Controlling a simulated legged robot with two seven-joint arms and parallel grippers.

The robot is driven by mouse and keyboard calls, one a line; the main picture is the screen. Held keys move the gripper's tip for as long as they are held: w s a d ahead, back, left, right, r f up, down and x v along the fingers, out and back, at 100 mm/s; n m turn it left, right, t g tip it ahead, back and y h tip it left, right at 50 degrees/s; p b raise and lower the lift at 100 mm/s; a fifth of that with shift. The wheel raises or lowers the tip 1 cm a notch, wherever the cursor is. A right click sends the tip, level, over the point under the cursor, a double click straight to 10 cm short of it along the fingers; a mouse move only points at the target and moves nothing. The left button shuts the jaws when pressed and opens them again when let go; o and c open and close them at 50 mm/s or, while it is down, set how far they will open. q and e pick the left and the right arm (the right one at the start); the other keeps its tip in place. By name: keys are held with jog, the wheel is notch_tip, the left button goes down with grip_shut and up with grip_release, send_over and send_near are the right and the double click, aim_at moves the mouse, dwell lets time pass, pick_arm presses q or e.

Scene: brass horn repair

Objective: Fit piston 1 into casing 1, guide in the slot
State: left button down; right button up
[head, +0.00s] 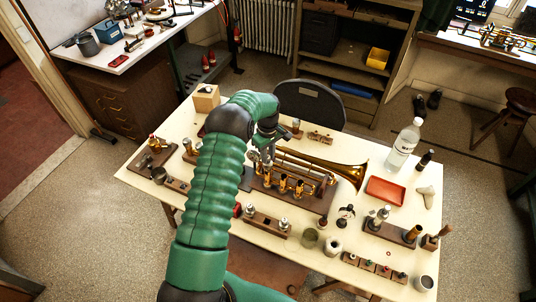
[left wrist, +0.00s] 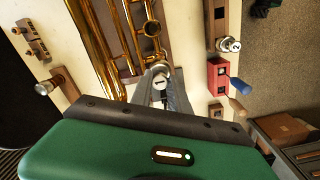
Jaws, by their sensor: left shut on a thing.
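In the head view my left gripper (head: 264,153) is low over the left end of the brass trumpet (head: 325,168), beside the row of upright valve casings (head: 284,183). In the left wrist view my left gripper (left wrist: 160,88) is shut on piston 1 (left wrist: 158,80), whose pale round top bears a "1". The piston's top sits close to the trumpet's brass tubes (left wrist: 115,35). My fingers hide the piston's lower part, so I cannot tell whether it is inside casing 1 or how its guide is turned. My right gripper is not in view.
A clear bottle (head: 403,147) and a red tray (head: 385,191) stand right of the trumpet. A wooden block with metal parts (head: 267,222) lies in front. A round top marked "2" (left wrist: 231,45) shows in the left wrist view, near a red block (left wrist: 217,76).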

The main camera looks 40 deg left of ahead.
pick_arm(q)
jog(key=shift+f+b, duration=0.9)
jog(key=shift+f, duration=0.55)
jog(key=c, duration=1.2)
grip_release()
jog(key=shift+o, duration=0.2)
notch_tip(320, 180, up, 17)
jog(key=b, duration=0.2)
jog(key=shift+b, duration=0.35)
jog(key=shift+f, duration=0.1)
